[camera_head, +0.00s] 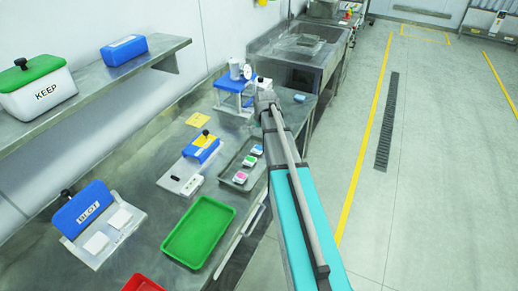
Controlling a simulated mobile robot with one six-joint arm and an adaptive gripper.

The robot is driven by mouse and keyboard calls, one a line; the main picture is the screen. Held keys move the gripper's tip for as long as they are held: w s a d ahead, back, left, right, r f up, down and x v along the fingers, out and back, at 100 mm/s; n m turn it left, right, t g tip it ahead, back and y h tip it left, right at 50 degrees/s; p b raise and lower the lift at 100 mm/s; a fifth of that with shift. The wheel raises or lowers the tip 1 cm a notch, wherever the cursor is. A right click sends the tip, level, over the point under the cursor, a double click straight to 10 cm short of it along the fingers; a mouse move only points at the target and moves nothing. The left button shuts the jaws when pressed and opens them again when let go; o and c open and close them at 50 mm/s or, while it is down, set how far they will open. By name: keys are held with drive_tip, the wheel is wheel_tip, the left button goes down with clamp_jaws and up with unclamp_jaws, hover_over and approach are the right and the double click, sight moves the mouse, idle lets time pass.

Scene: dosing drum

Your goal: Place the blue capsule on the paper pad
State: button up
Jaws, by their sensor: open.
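A grey metal tray (226,171) on the counter holds a few small white pieces with coloured tops. The farthest piece (257,150) looks blue, the middle one (249,160) green and the nearest one (240,177) pink; they are too small to tell if one is the blue capsule. Two white square pads (97,242) lie on a pale plate before a blue block marked BLOT, at the lower left. My gripper (262,84) is open at the far end of my arm, beyond the tray and beside a blue stand. Its fingers are small and partly hidden by my arm.
A green tray (197,232) and a red tray (143,284) sit on the near counter. A blue-and-yellow device (203,147) stands left of the metal tray. The blue stand (236,85) carries a cup and gauge. A shelf (95,88) overhangs at left.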

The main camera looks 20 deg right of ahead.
drive_tip(key=shift+d+f, duration=0.1)
drive_tip(key=shift+d, duration=0.15)
drive_tip(key=shift+f, duration=0.1)
drive_tip(key=b, duration=0.8)
hover_over(258, 149)
drive_tip(key=s, duration=0.1)
wheel_tip(258, 149, down, 8)
drive_tip(key=shift+s+d+r, duration=0.1)
drive_tip(key=shift+s, duration=0.05)
drive_tip(key=shift+b+x, duration=2.6)
drive_tip(key=c, duration=0.9)
drive_tip(key=shift+o, duration=0.2)
